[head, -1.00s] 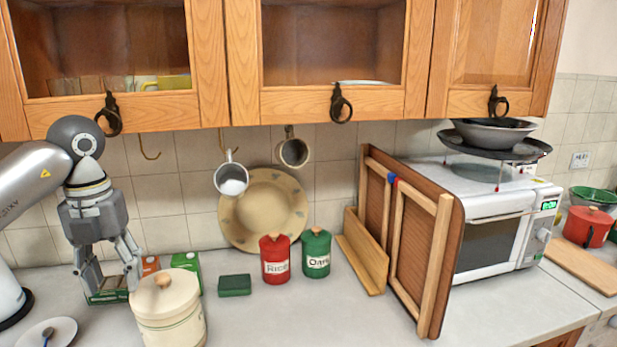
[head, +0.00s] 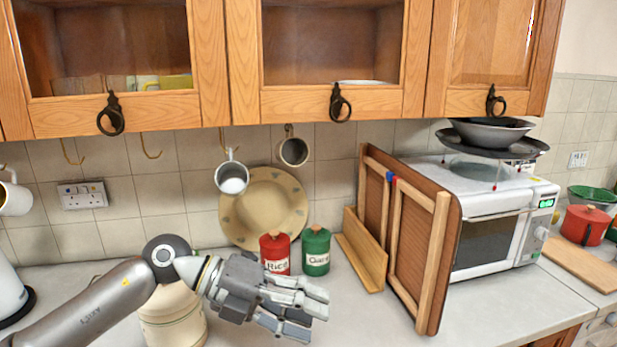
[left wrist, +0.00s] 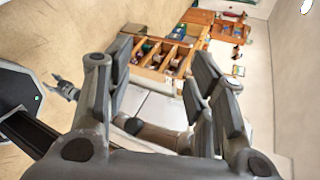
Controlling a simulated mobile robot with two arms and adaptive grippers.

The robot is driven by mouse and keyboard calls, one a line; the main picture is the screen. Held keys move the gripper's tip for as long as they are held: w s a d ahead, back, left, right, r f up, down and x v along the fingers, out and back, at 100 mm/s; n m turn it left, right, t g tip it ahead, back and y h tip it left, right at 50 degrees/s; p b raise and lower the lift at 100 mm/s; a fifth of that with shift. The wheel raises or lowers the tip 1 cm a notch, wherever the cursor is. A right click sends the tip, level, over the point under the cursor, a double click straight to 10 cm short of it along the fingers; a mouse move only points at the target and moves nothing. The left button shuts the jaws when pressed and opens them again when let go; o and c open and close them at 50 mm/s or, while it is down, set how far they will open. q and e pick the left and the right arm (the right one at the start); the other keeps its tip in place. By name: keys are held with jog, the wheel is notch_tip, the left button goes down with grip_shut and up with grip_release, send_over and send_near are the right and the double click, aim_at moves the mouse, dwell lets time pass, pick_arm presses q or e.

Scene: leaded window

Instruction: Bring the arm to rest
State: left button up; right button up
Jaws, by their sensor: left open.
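My left gripper (head: 300,309) is in the head view, above the counter in front of the red and green canisters. Its fingers point right, and they are apart with nothing between them. Its arm comes in low from the left and passes in front of a cream canister (head: 172,318), hiding part of it. In the left wrist view the fingers (left wrist: 160,85) stand apart, with the room and some shelving beyond them.
The red canister (head: 275,252) and green canister (head: 316,252) stand behind the gripper. A folded wooden rack (head: 425,240) and a microwave (head: 500,228) are to the right. Mugs hang under the wall cabinets (head: 290,108). The counter (head: 365,325) is clear right of the gripper.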

pick_arm(q)
jog(key=s+d+r+n+t+h, duration=0.1)
jog(key=d+r+n+t+h, duration=0.3)
jog(key=r+h, duration=0.3)
jog(key=w+a+n+t+y, duration=0.2)
jog(key=w+a+n+t, duration=0.25)
jog(key=n+t, duration=0.8)
jog(key=w+a+f+n+t+y, duration=0.2)
jog(key=a+f+n+t+y, duration=0.1)
jog(key=a+f+n+y, duration=0.85)
jog(key=s+a+f+n+g+y, duration=0.3)
jog(key=s+f+n+y, duration=0.15)
jog(key=f, duration=0.45)
jog(key=s+a+f+n+g+y, duration=0.1)
jog(key=s+a+f+n+g, duration=0.15)
jog(key=s+f+g, duration=0.6)
jog(key=s+a+f+n+g+y, duration=0.1)
jog(key=s+a+f+g, duration=0.25)
jog(key=s+f, duration=0.85)
jog(key=s+d+f+g, duration=0.1)
jog(key=s+f, duration=0.1)
jog(key=f, duration=1)
jog(key=s+f+g, duration=0.1)
jog(key=s+f, duration=0.2)
jog(key=f, duration=0.8)
jog(key=s+a+f, duration=0.3)
jog(key=s+f, duration=1.3)
jog(key=shift+s+f+g, duration=0.35)
jog(key=shift+s+g, duration=0.05)
jog(key=shift+g, duration=0.05)
